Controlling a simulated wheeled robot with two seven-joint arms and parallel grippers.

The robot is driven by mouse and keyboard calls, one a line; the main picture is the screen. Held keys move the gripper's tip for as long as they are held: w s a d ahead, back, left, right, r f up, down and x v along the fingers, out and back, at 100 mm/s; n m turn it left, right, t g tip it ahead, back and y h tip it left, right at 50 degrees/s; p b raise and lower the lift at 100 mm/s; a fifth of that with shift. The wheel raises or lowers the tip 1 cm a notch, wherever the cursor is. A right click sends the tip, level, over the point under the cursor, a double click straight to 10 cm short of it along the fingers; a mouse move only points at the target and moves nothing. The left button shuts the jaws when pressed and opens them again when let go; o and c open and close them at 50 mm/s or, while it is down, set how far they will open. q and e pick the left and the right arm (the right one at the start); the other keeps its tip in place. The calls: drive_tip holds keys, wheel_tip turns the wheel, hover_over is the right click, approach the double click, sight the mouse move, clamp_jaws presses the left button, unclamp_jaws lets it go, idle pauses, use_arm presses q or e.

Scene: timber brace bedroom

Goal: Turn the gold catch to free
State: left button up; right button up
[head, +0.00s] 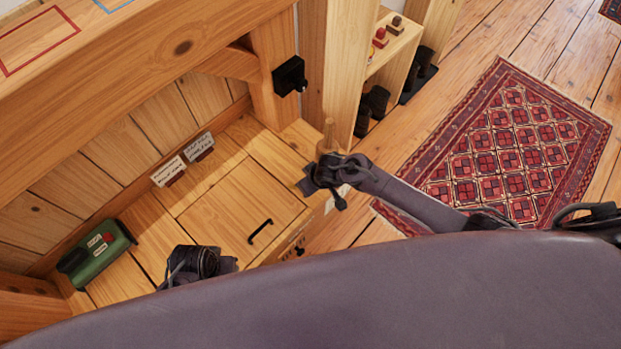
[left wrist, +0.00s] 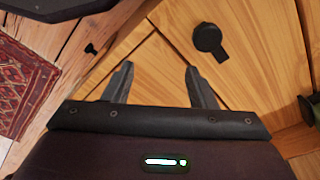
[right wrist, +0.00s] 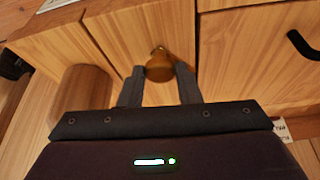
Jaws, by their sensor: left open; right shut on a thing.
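The gold catch (right wrist: 159,66) is a small rounded brass-coloured piece on a pale wooden front in the right wrist view. My right gripper (right wrist: 160,82) is shut on it, with one finger at each side. In the head view the right gripper (head: 322,178) is at the right end of the wooden bench, and I cannot make out the catch there. My left gripper (left wrist: 160,80) is open and empty in front of wooden boards. In the head view the left gripper (head: 205,264) is low, left of the panel with the black handle.
A wooden panel with a black handle (head: 260,232) lies between the grippers. A green box (head: 97,252) stands at the left. Two label cards (head: 168,171) are at the back. A black fitting (head: 290,75) sits on the post. A red rug (head: 510,150) lies on the floor at right.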

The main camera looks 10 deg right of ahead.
use_arm(q)
drive_tip(key=shift+f, duration=0.45)
use_arm(e)
drive_tip(key=o, duration=1)
drive_tip(key=shift+c, duration=0.2)
use_arm(q)
drive_tip(key=shift+r, duration=0.1)
use_arm(e)
drive_tip(key=shift+r, duration=0.1)
